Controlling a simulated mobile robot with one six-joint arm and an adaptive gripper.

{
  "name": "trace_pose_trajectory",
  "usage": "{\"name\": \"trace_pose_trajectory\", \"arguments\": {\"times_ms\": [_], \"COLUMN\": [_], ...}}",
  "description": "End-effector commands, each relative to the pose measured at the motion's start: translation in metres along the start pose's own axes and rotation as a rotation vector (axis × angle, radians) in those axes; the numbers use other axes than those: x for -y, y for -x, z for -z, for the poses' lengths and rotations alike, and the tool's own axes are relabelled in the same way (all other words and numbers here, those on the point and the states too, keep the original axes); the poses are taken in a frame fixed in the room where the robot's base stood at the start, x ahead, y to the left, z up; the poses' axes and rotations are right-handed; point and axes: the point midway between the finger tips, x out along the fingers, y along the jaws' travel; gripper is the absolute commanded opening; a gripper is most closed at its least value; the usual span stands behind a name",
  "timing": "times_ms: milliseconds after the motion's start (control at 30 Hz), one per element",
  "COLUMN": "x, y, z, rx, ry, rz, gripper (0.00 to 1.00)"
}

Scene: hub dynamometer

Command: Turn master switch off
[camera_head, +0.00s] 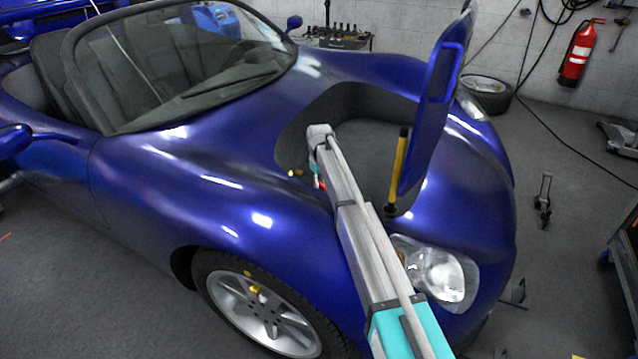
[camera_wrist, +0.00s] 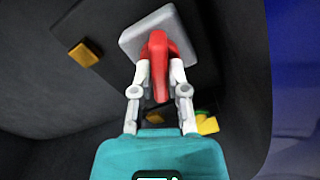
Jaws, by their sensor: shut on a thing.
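The master switch is a red handle (camera_wrist: 158,70) on a grey square plate (camera_wrist: 135,40), fixed to the dark wall of the car's front compartment. My gripper (camera_wrist: 160,75) has its two white fingers on either side of the red handle and is shut on it. In the wrist view the handle's long part points down toward the gripper's palm. In the head view my gripper (camera_head: 317,178) reaches into the compartment, and only a bit of red shows beside it. The plate is hidden there.
The blue car's (camera_head: 250,200) front lid (camera_head: 440,100) stands raised to the right of my arm, beside a yellow strut (camera_head: 398,165). A yellow block (camera_wrist: 84,54) is on the compartment wall, with another yellow part (camera_wrist: 207,124) right of the fingers. A headlight (camera_head: 435,272) lies close beside my arm.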

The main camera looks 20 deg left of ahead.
Motion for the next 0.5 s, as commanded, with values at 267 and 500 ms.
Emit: {"name": "trace_pose_trajectory", "arguments": {"times_ms": [267,500], "x": [-0.0001,0.0000], "y": [-0.0001,-0.0001], "z": [0.0001,0.0002], "rx": [0.000,0.000], "ry": [0.249,0.400], "rz": [0.000,-0.001], "gripper": [0.00,0.00]}}
